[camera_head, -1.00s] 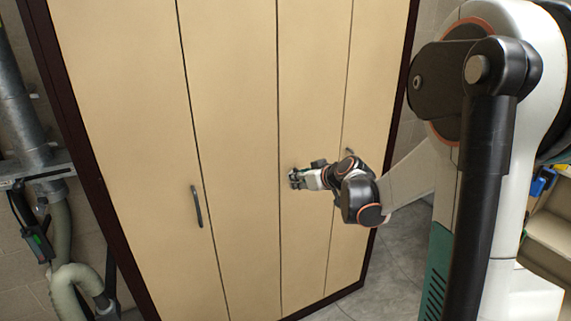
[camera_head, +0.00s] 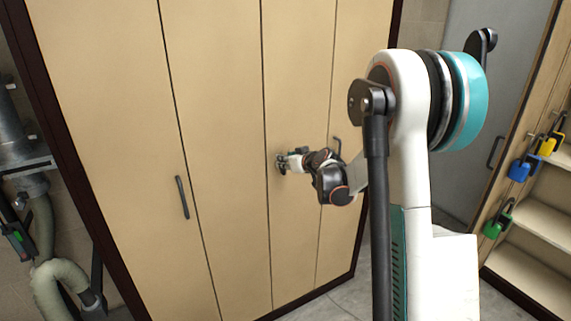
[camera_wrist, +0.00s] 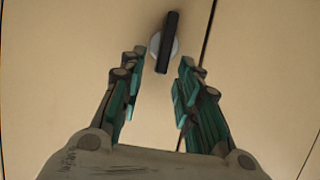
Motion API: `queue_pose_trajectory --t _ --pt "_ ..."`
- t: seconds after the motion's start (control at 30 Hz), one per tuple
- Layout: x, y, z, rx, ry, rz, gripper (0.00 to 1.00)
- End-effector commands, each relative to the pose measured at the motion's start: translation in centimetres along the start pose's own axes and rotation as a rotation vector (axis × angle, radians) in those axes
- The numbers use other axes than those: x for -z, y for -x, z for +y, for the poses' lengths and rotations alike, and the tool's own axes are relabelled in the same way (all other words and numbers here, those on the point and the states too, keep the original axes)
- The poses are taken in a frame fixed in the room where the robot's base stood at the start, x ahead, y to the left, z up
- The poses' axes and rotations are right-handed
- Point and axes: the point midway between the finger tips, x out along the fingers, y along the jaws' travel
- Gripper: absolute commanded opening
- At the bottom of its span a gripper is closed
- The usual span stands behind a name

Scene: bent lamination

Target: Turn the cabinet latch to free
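The cabinet latch (camera_wrist: 165,42) shows in the wrist view as a dark narrow bar on a round grey base. The bar lies nearly upright in that picture, its top leaning slightly right. My gripper (camera_wrist: 158,80) is open, with its green-padded fingers spread to either side below the latch. The latch lies near the fingertips, between their lines, and no contact is visible. In the head view my gripper (camera_head: 281,163) is close to the tan cabinet (camera_head: 225,80), just right of a door seam. The latch cannot be made out there.
A long dark handle (camera_head: 182,197) is on a door to the left, and another handle (camera_head: 337,147) is right of my gripper. Pipes (camera_head: 45,215) stand at the far left. Shelves (camera_head: 535,225) with blue (camera_head: 522,168), green (camera_head: 498,219) and yellow (camera_head: 550,140) padlocks stand at the right.

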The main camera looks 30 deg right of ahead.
Motion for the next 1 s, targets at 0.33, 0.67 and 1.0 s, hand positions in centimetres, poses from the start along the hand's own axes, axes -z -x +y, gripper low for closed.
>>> queue_pose_trajectory --t 0.33,0.67,1.0 --pt "0.01 -1.57 -0.04 0.001 0.0 0.0 0.31" --pt "0.02 -1.54 -0.03 0.001 0.0 0.0 0.0" --pt "0.0 -1.53 0.1 0.007 -0.017 0.0 0.0"
